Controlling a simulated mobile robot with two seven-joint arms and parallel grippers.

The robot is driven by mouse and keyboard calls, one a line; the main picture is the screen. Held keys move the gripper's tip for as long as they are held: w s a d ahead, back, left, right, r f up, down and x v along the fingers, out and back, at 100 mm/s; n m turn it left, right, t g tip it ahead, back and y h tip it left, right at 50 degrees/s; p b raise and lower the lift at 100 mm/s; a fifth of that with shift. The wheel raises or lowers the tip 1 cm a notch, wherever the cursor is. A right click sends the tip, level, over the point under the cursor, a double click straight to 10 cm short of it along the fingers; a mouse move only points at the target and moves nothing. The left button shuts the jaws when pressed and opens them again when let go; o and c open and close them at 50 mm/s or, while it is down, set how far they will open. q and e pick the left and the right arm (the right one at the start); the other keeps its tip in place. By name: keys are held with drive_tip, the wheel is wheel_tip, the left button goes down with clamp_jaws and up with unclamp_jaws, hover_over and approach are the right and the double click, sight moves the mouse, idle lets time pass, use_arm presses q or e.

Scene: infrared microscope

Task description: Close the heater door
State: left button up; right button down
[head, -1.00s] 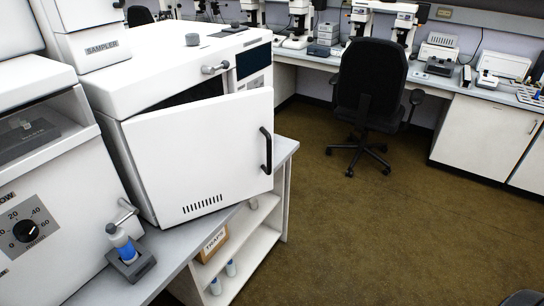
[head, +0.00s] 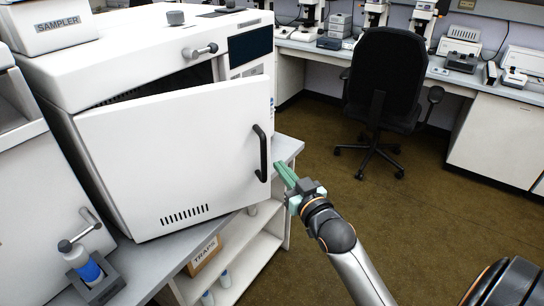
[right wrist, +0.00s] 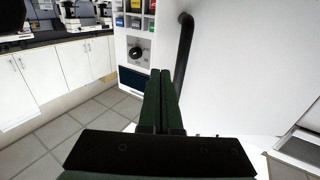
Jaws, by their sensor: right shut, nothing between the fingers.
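The heater is a white box on the bench, and its white door (head: 175,155) stands partly open, with a dark gap showing along its top edge. A black bar handle (head: 262,153) is on the door's right side. My right gripper (head: 281,168) is shut and empty, just right of the handle and a little below its middle, apart from it as far as I can see. In the right wrist view the shut green fingers (right wrist: 160,85) point forward, with the black handle (right wrist: 184,50) and the white door (right wrist: 245,70) to their right. My left gripper is not in view.
A sampler box (head: 62,30) stands at upper left. A traps box (head: 203,255) is on the shelf below. A black office chair (head: 385,85) stands beyond, with open floor around it.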

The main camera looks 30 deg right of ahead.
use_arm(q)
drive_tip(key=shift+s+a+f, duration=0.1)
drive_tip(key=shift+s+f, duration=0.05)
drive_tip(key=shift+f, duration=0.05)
use_arm(e)
drive_tip(key=w, duration=0.5)
drive_tip(key=shift+w+d, duration=0.35)
